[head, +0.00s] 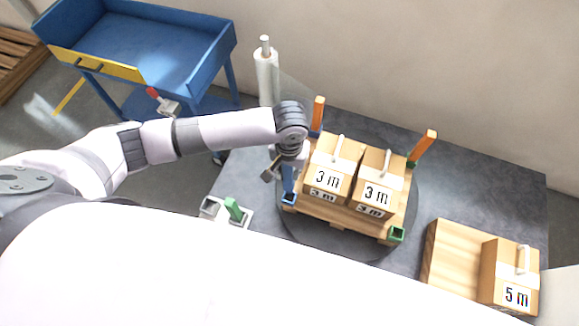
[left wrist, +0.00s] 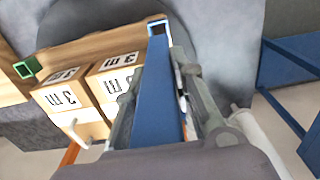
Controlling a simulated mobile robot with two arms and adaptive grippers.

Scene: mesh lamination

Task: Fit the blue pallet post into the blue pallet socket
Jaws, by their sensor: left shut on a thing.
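The blue post (head: 288,178) is held between the fingers of my left gripper (head: 280,170), which is shut on it. It also shows in the left wrist view (left wrist: 159,100), running between the fingers. Its lower end is at the blue socket (head: 288,199) on the pallet's near-left corner. The light blue rim of this socket shows in the left wrist view (left wrist: 157,25), right at the post's far end. I cannot tell whether the tip is inside the socket or just above it. The post looks close to upright. My right gripper is not in view.
The pallet (head: 335,222) carries two "3 m" boxes (head: 375,185) close beside the gripper. Orange posts (head: 423,147) stand at its back corners. A green socket (head: 397,234) is at the near right. A green post (head: 234,208) stands in a holder at left.

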